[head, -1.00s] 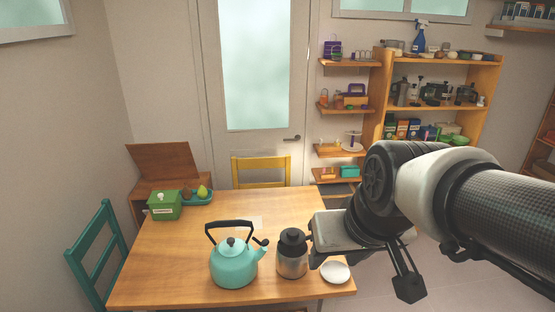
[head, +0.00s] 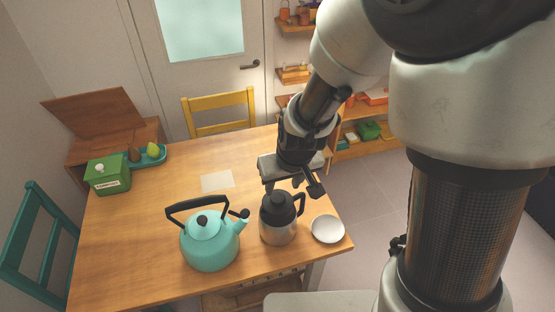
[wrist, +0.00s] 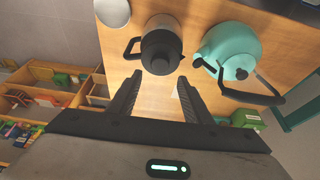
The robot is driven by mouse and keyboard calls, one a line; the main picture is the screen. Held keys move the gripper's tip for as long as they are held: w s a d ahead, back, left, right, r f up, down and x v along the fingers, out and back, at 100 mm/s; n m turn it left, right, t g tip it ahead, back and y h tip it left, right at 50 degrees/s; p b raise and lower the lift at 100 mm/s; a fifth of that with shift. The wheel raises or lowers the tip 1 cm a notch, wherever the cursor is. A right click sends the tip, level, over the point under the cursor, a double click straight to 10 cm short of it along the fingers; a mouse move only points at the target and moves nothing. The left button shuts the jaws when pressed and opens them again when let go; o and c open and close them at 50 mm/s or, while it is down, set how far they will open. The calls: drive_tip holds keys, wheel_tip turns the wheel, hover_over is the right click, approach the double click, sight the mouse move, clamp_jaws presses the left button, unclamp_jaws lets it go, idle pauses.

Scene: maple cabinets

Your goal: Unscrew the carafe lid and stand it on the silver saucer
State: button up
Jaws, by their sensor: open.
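The carafe (head: 278,234) stands upright on the table in the head view, with a steel body, a black top and a black handle on its right. Its dark lid (head: 278,199) is on top; the wrist view also shows the lid (wrist: 160,52). The pale silver saucer (head: 327,229) lies bare right of the carafe, near the table's edge. It is partly in the wrist view (wrist: 112,10). My gripper (head: 293,190) is open and empty, just behind and above the carafe. In the wrist view its fingertips (wrist: 159,80) are spread, with the lid beyond them.
A teal kettle (head: 209,245) with a black handle stands close to the carafe's left. A paper sheet (head: 217,181), a green box (head: 107,175) and a teal tray (head: 150,161) are further back on the table (head: 130,240). A yellow chair (head: 222,108) stands behind it.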

sight(279, 198)
drive_tip(key=b+x, duration=0.7)
drive_tip(key=x, duration=0.1)
drive_tip(key=shift+w+a+f, duration=0.1)
drive_tip(key=shift+w+f, duration=0.05)
drive_tip(key=shift+f, duration=0.25)
drive_tip(key=shift+c, duration=0.3)
drive_tip(key=c, duration=1)
drive_tip(key=shift+f+b, duration=0.1)
drive_tip(key=shift+b, duration=0.4)
drive_tip(key=shift+n+y+b, duration=0.5)
drive_tip(key=shift+n+b, duration=1.1)
drive_tip(key=shift+b, duration=1.55)
drive_tip(key=shift+w+d+n+g+y+b, duration=0.15)
drive_tip(key=shift+n+g+b, duration=0.1)
drive_tip(key=shift+n+b, duration=0.4)
drive_tip(key=shift+s+d+n+g+y+b, duration=0.15)
drive_tip(key=shift+n+g+b, duration=0.15)
drive_tip(key=shift+b, duration=0.5)
drive_tip(key=shift+w+n, duration=0.1)
drive_tip(key=shift+n, duration=0.35)
